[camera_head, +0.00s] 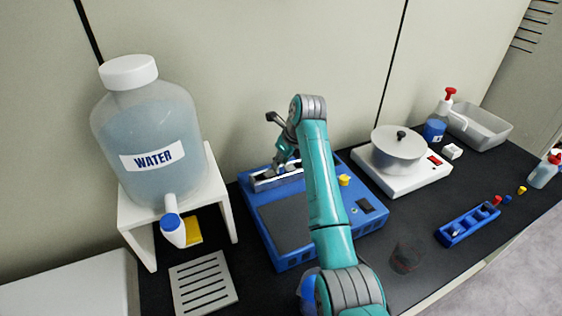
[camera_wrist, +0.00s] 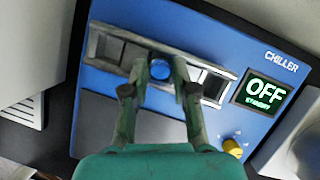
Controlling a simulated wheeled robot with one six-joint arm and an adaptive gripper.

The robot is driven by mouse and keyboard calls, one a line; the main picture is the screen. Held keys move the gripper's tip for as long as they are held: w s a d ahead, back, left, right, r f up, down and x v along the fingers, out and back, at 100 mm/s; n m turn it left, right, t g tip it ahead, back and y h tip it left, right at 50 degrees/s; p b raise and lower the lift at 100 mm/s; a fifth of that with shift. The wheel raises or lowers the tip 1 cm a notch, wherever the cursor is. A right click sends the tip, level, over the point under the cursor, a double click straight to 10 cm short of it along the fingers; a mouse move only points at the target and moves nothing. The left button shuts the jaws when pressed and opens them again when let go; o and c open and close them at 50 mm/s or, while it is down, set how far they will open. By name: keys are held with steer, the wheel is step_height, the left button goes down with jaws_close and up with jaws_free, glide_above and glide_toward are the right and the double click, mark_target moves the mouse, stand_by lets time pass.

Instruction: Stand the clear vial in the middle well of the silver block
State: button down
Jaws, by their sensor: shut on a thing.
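The silver block (camera_wrist: 231,79) is a long metal strip with square wells, set in the top of the blue chiller (camera_wrist: 200,35). In the head view the block (camera_head: 262,186) lies at the chiller's back edge, partly behind my arm. My gripper (camera_wrist: 160,70) is over the middle of the block, its fingers shut on a small round thing with a blue top, likely the vial (camera_wrist: 160,69). The vial's lower part is hidden, so I cannot tell how deep it sits in the well. In the head view my gripper (camera_head: 284,160) points down at the block.
The chiller's display (camera_wrist: 265,92) reads OFF, with a yellow knob (camera_wrist: 232,148) below it. A water jug (camera_head: 150,130) on a white stand is at left. A hotplate with a pot (camera_head: 398,150), a blue rack (camera_head: 455,238) and a glass beaker (camera_head: 407,256) are at right.

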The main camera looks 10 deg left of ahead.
steer(key=shift+f, duration=0.25)
steer(key=c, duration=0.9)
jaws_free()
steer(key=shift+r, duration=0.1)
steer(key=v, duration=1.2)
steer(key=shift+w, duration=0.1)
